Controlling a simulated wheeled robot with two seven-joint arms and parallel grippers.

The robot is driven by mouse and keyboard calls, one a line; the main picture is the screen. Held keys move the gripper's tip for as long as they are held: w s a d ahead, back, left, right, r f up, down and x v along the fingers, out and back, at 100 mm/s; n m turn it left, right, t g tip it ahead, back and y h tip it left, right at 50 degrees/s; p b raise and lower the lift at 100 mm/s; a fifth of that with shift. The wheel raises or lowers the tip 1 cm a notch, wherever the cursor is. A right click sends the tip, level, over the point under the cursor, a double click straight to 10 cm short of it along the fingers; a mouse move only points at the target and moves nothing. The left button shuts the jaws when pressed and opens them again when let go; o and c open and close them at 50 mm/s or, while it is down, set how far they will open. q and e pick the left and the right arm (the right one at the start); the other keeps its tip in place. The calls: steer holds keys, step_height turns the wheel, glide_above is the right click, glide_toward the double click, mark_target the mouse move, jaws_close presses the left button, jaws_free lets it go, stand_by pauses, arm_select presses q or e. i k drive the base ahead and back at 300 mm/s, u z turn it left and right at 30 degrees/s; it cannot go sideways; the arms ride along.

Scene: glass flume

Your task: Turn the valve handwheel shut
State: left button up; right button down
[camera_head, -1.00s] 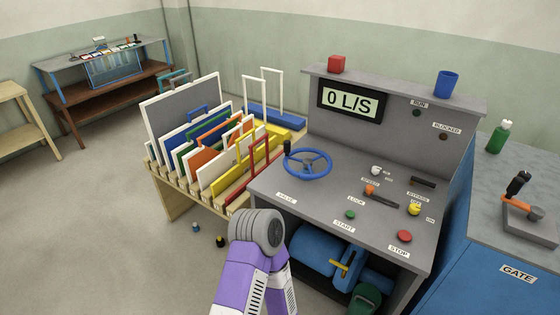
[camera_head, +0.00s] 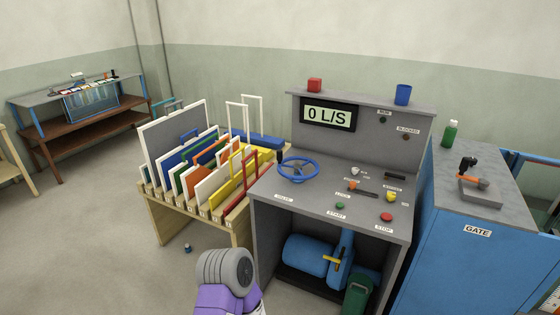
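The valve handwheel (camera_head: 298,170) is a blue spoked ring with a dark knob on its left rim. It lies at the left of the grey control console (camera_head: 328,185), behind a VALVE label. The display (camera_head: 328,115) on the console's back panel reads 0 L/S. A purple and white arm link of mine with a grey round joint rises from the bottom edge, in front of the console and apart from the handwheel. Neither gripper shows in this view.
Green START (camera_head: 340,206) and red STOP (camera_head: 386,217) buttons sit at the console's front edge. A wooden rack (camera_head: 165,215) of coloured panels stands close at its left. The blue GATE cabinet (camera_head: 470,265) stands at its right. Open floor lies at the lower left.

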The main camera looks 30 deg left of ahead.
mark_target(299, 168)
steer(key=u, duration=0.5)
steer(key=i, duration=0.75)
steer(key=u, duration=1.4)
steer(key=i, duration=1.45)
steer(key=z, duration=0.35)
